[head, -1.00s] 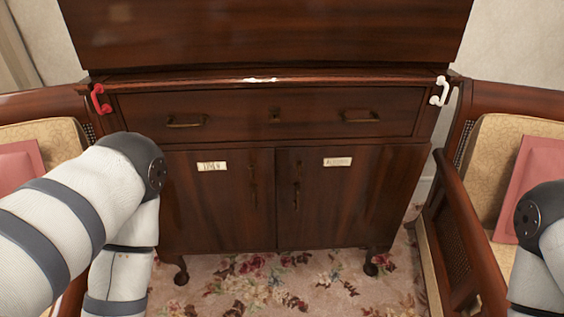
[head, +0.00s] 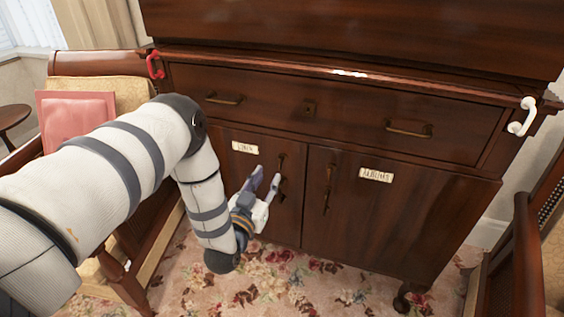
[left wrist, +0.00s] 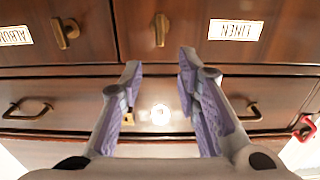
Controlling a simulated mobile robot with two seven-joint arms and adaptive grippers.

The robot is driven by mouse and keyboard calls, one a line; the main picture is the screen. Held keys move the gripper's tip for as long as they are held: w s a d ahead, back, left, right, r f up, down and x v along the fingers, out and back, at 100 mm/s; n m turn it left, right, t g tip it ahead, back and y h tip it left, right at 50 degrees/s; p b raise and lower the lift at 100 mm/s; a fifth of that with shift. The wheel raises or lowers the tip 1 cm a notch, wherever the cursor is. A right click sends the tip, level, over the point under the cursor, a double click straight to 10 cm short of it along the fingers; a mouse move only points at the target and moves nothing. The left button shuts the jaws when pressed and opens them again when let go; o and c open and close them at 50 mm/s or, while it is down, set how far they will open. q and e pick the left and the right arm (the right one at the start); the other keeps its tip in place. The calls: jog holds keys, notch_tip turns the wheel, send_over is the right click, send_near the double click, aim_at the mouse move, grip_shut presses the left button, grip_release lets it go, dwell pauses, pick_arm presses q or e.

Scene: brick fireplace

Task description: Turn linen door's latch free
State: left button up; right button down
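The linen door (head: 228,185) is the left door of the dark wooden cabinet, shut, with a pale label reading LINEN (head: 245,147). Its brass latch (head: 281,163) is at the door's right edge, partly behind my gripper. My left gripper (head: 265,182) is in front of the latch, fingers apart and nothing between them. In the left wrist view the latch (left wrist: 161,28) shows just beyond the gap between the two fingertips (left wrist: 160,65); I see no contact. The linen label also shows there (left wrist: 236,29). My right gripper is not in view.
The albums door (head: 400,215) with its own brass latch (head: 327,188) is to the right. A drawer (head: 340,115) with two brass handles is above. A red handle (head: 155,66) and a white handle (head: 522,117) are at the cabinet's sides. Chairs flank it, one with a pink cushion (head: 75,120).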

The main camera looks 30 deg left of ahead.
aim_at(279, 159)
pick_arm(q)
jog(key=x, duration=0.3)
jog(key=b+x, duration=0.1)
jog(key=x, duration=0.3)
jog(key=shift+w+f, duration=0.25)
jog(key=shift+w+a+r, duration=0.15)
jog(key=shift+w, duration=0.4)
grip_shut()
